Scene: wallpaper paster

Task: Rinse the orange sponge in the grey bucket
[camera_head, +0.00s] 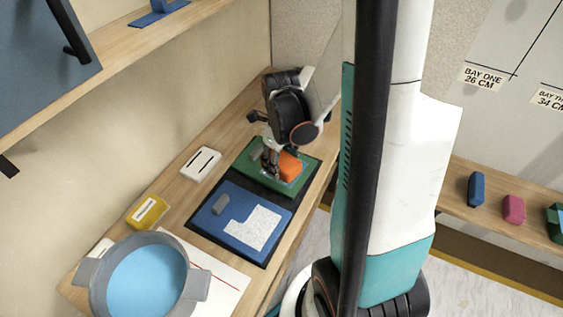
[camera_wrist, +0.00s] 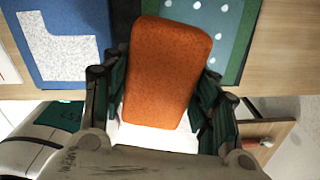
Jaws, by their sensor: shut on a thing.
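The orange sponge (camera_head: 290,166) is at the green board (camera_head: 256,158) on the bench, and it fills the middle of the wrist view (camera_wrist: 166,72). My gripper (camera_head: 272,162) is shut on the sponge, with one dark finger on each side of it in the wrist view (camera_wrist: 165,85). I cannot tell whether the sponge touches the board. The grey bucket (camera_head: 152,240) stands at the near left end of the bench, well apart from my gripper. It holds blue water (camera_head: 148,282).
A blue board (camera_head: 212,208) with a white speckled patch lies between the green board and the bucket. A yellow block (camera_head: 147,212) and a white slotted block (camera_head: 201,165) lie along the wall. A shelf (camera_head: 125,45) overhangs at upper left.

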